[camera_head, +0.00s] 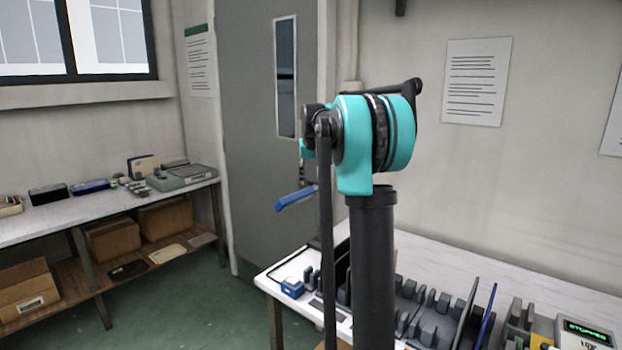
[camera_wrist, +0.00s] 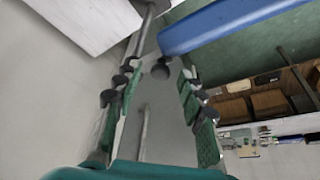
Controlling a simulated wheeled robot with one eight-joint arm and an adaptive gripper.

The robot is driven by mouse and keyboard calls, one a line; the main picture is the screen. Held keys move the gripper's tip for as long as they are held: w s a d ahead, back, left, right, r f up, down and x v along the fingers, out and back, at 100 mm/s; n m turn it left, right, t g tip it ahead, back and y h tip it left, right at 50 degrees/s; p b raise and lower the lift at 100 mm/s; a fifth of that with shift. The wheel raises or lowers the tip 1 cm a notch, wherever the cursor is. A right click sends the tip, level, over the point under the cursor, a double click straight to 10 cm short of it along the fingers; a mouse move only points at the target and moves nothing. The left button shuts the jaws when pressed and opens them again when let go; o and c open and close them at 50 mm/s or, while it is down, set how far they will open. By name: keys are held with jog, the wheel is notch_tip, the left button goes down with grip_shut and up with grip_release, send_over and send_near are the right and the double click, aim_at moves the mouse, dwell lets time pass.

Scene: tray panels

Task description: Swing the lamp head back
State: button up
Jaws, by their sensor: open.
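The lamp head appears to be the blue bar (camera_head: 296,198) left of my arm in the head view, sloping down to the left. It looks large and near at the top right of the wrist view (camera_wrist: 235,22). A grey post (camera_wrist: 143,40) rises from the tabletop beside its inner end; the joint between them is not clear. My gripper (camera_wrist: 158,72) is open, with its two fingers apart and nothing seen held between them. The blue bar lies just beyond the fingertips, to their right in the wrist view.
A grey door (camera_head: 245,110) stands behind. A side bench (camera_head: 70,224) with boxes runs along the left. Green floor lies open between them.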

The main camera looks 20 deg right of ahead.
grip_shut()
dwell(0.3)
jog(key=shift+s+d, duration=0.1)
jog(key=shift+d, duration=0.05)
jog(key=d+n+g+y, duration=0.3)
jog(key=d+n+y, duration=0.2)
jog(key=n, duration=1.3)
jog(key=shift+s+d+g, duration=0.15)
jog(key=shift+d+g, duration=0.25)
jog(key=shift+d, duration=1.2)
